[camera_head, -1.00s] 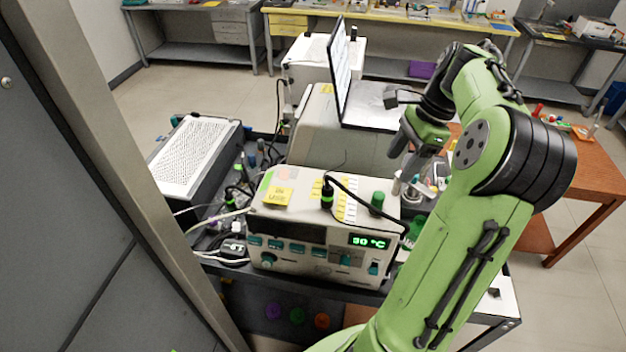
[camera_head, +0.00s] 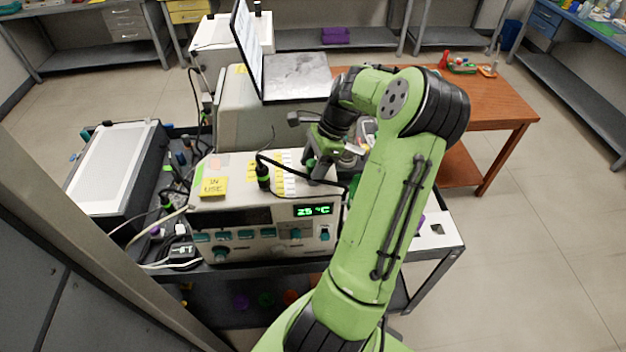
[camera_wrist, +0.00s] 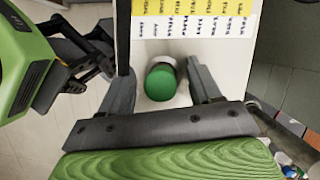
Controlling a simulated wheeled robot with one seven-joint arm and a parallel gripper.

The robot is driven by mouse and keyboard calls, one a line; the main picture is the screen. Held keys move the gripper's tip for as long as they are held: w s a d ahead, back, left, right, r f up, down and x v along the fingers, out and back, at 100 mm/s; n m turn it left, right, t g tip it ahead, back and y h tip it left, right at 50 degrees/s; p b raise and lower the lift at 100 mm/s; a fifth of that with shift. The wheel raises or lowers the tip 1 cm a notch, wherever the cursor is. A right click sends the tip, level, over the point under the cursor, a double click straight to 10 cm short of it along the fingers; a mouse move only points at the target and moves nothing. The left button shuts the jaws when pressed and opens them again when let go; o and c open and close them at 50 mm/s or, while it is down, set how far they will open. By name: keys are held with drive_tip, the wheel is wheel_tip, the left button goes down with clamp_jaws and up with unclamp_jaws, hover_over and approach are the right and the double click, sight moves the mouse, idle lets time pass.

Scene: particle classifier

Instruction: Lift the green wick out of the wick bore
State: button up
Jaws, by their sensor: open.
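The green wick (camera_wrist: 160,84) shows in the wrist view as a round green cap with a white band at its far side. It stands at the top of the beige instrument (camera_head: 262,217). My gripper (camera_wrist: 159,69) is open, with one finger on each side of the wick and a visible gap on both sides. In the head view my gripper (camera_head: 320,170) is at the instrument's right top, and the wick is hidden there. The wick bore itself is hidden in both views.
A black cable (camera_head: 300,167) arches over the instrument's top close to my gripper. The display (camera_head: 313,210) reads 25 °C. A laptop (camera_head: 297,76) stands behind on a beige box. A labelled yellow and white strip (camera_wrist: 190,20) lies beside the wick.

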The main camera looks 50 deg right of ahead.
drive_tip(key=shift+w+a+f, duration=0.15)
drive_tip(key=shift+w+f, duration=0.05)
drive_tip(key=shift+f, duration=0.3)
drive_tip(key=shift+s+r, duration=0.1)
drive_tip(key=c, duration=1.1)
